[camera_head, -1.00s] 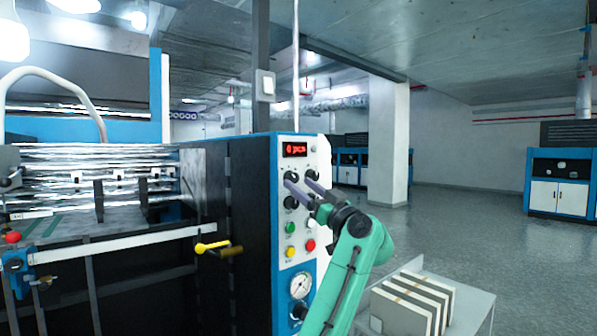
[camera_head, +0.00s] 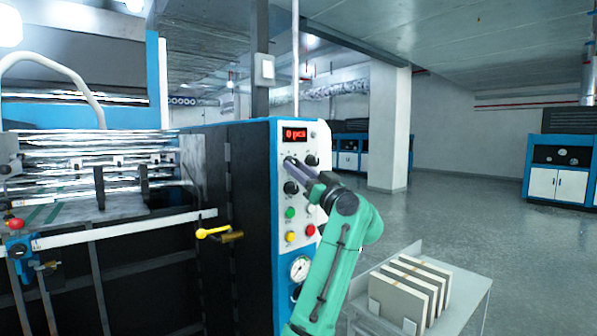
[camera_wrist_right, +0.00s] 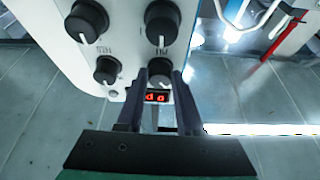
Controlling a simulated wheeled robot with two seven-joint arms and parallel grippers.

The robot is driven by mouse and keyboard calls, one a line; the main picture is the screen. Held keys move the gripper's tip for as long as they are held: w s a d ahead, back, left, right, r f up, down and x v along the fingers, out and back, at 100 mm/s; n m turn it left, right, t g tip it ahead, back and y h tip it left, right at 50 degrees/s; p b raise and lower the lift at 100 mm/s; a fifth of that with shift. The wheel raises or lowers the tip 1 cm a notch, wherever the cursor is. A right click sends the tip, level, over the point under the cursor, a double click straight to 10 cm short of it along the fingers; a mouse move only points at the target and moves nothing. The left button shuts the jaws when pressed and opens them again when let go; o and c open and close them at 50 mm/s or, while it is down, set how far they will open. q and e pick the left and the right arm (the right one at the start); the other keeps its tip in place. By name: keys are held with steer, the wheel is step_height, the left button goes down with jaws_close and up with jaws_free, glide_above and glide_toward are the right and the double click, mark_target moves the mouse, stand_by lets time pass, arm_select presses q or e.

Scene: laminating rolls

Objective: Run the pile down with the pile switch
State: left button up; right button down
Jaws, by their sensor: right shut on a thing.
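The machine's control panel (camera_head: 309,224) carries several black knobs below a red digital display (camera_head: 295,134). My right gripper (camera_head: 291,163) is at the upper left knob just under the display, its dark fingers close together. In the right wrist view the fingers sit on either side of this knob (camera_wrist_right: 160,68), shut on it. The knob labels are too small to read, so I cannot tell which one is marked as the pile switch. The neighbouring upper right knob (camera_head: 311,159) and a lower knob (camera_head: 291,188) are free. My left gripper is not in view.
Green, yellow and red buttons (camera_head: 310,230) and a gauge (camera_head: 299,268) lie lower on the panel. A yellow-handled lever (camera_head: 214,232) sticks out left of it. A side table (camera_head: 468,284) with several pale blocks (camera_head: 412,289) stands right of my arm. The floor behind is clear.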

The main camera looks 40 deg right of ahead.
steer(key=m+h, duration=0.1)
steer(key=m, duration=0.1)
steer(key=m+h+p, duration=0.1)
steer(key=m, duration=0.2)
steer(key=m+g+h, duration=0.1)
steer(key=m+h, duration=0.1)
steer(key=m, duration=0.1)
steer(key=shift+a+r+p, duration=0.25)
steer(key=shift+a+p, duration=0.05)
steer(key=shift+f+m+g+h+p, duration=0.1)
steer(key=shift+m+g+h+p, duration=0.3)
steer(key=shift+m, duration=0.5)
steer(key=shift+m+g+h+p, duration=0.25)
steer(key=shift+m+p, duration=0.25)
steer(key=shift+m, duration=0.4)
steer(key=shift+h, duration=0.25)
steer(key=c, duration=0.5)
jaws_free()
steer(key=shift+c, duration=0.2)
